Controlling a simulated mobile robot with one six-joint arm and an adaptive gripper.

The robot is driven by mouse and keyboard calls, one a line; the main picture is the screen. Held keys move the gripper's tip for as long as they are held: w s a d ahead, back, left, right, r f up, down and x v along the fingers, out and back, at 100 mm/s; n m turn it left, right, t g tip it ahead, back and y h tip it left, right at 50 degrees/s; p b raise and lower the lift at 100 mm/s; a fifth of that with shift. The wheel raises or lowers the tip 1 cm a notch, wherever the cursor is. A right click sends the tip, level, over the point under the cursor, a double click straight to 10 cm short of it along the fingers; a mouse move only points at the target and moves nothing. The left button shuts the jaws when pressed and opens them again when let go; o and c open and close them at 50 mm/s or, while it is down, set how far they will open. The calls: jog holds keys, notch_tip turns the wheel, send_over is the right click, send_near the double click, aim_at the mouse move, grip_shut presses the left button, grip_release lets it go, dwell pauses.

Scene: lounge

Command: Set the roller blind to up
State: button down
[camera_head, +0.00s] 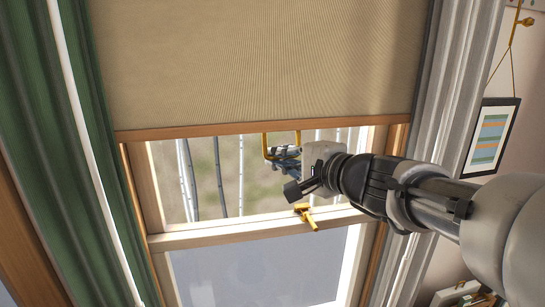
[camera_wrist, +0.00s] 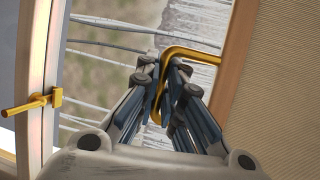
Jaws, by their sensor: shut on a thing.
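The beige roller blind (camera_head: 260,62) hangs over the upper part of the window, with its wooden bottom bar (camera_head: 205,130) partway down. A yellow pull handle (camera_head: 266,143) hangs below the bar. In the wrist view, the handle (camera_wrist: 192,52) comes out from the bar (camera_wrist: 236,60) and bends between my fingers. My gripper (camera_wrist: 163,75) is shut on the handle. In the head view, my gripper (camera_head: 284,157) is just below the bar, and part of the handle is hidden behind the fingers.
A yellow window latch (camera_head: 307,217) sits on the window's cross rail (camera_head: 240,231) below my gripper. A green curtain (camera_head: 45,110) hangs at the left and a grey curtain (camera_head: 455,85) at the right. A framed picture (camera_head: 492,137) hangs on the right wall.

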notch_tip(320, 180, up, 31)
jog(key=p, duration=1.7)
jog(key=shift+f, duration=0.2)
jog(key=shift+r, duration=0.1)
jog(key=c, duration=1.9)
grip_release()
jog(key=shift+o, duration=1)
jog(key=v, duration=1.2)
jog(key=shift+f, duration=0.2)
